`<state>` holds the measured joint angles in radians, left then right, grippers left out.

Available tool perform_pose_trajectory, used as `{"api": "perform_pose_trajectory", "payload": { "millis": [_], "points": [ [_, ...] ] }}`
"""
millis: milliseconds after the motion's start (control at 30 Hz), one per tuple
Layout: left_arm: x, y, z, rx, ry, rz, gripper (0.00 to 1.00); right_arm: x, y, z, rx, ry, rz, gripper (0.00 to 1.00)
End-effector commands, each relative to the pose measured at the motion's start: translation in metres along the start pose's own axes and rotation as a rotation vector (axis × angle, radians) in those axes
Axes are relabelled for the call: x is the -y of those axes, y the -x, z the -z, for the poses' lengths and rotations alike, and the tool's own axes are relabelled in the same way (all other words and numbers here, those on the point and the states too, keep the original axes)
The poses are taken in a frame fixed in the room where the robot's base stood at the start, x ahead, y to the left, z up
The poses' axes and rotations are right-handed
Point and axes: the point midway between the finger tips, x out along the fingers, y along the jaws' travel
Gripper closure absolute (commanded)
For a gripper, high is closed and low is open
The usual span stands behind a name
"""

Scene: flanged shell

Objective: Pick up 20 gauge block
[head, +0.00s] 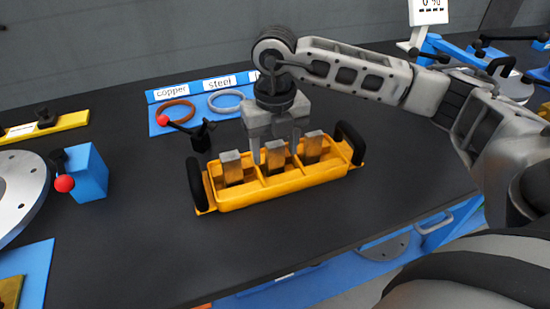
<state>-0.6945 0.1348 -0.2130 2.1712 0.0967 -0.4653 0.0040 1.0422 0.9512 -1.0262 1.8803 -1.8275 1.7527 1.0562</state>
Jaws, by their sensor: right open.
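Several grey metal blocks stand upright in a yellow tray (240,199) with black end handles. One is the left block (231,167), one the middle block (277,153), one the right block (313,146). No gauge marking is readable, so I cannot tell which is the 20. My right gripper (275,148) points down over the tray at the middle block, its fingers open and apart. One finger is left of that block and the other is close to its right side. I cannot tell if they touch it. My left gripper is not in view.
Behind the tray is a blue board (219,82) with copper and steel rings. A red-knobbed lever (163,120) stands near the tray's back left. A blue block (87,172) with a red-knobbed lever is at left. The dark table (280,235) is clear in front.

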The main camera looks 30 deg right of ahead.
Motion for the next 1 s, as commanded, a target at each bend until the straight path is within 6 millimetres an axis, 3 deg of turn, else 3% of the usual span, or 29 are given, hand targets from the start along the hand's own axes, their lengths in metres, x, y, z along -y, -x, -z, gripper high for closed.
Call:
{"api": "perform_pose_trajectory", "payload": {
  "millis": [267,467,800,1000],
  "points": [
    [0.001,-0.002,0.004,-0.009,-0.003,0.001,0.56,0.0,-0.004,0.0,0.0,0.0,0.0,0.42],
    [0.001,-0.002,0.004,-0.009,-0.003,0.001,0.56,0.0,-0.003,0.0,0.0,-0.001,0.0,0.97],
    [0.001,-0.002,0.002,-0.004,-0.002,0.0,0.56,0.0,0.0,-0.001,0.003,-0.001,-0.001,0.97],
    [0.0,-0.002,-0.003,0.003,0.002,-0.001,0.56,0.0,0.018,-0.001,0.005,0.0,-0.003,0.97]
  ]
}}
